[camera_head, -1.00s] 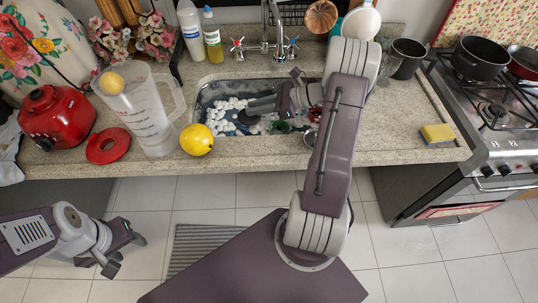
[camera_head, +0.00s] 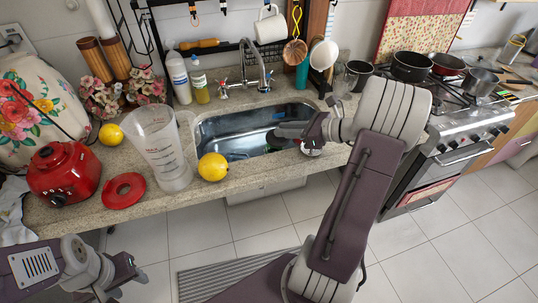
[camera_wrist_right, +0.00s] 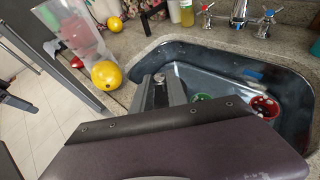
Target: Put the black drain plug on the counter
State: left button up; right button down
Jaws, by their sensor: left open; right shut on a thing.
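My right gripper (camera_head: 277,134) is over the sink (camera_head: 225,122), near its front right part. In the right wrist view its fingers (camera_wrist_right: 163,90) are close together inside the sink's outline (camera_wrist_right: 215,62). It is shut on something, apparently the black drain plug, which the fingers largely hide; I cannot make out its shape. The granite counter (camera_head: 235,172) runs around the sink, with a bare strip in front. My left gripper (camera_head: 132,274) is open and empty, below and in front of the counter at the lower left.
A yellow lemon (camera_head: 213,167), clear jug (camera_head: 165,150), red lid (camera_head: 124,190) and red blender base (camera_head: 63,174) stand left of the sink. The tap (camera_head: 256,70) rises behind. A red cup (camera_wrist_right: 265,107) and a green thing (camera_wrist_right: 201,98) lie in the sink.

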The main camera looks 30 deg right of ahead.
jog(key=w+a+f, duration=0.1)
jog(key=a, duration=0.1)
jog(key=w+a+f, duration=0.1)
jog(key=a+f, duration=0.1)
jog(key=w+a+f, duration=0.1)
jog(key=shift+a+f+b, duration=0.15)
jog(key=shift+a+b, duration=0.25)
notch_tip(320, 180, down, 4)
jog(key=shift+r+b, duration=0.2)
jog(key=shift+b, duration=0.2)
jog(key=shift+w+d+f, duration=0.1)
jog(key=shift+f, duration=0.15)
jog(key=shift+f, duration=0.15)
jog(key=c, duration=1.3)
grip_release()
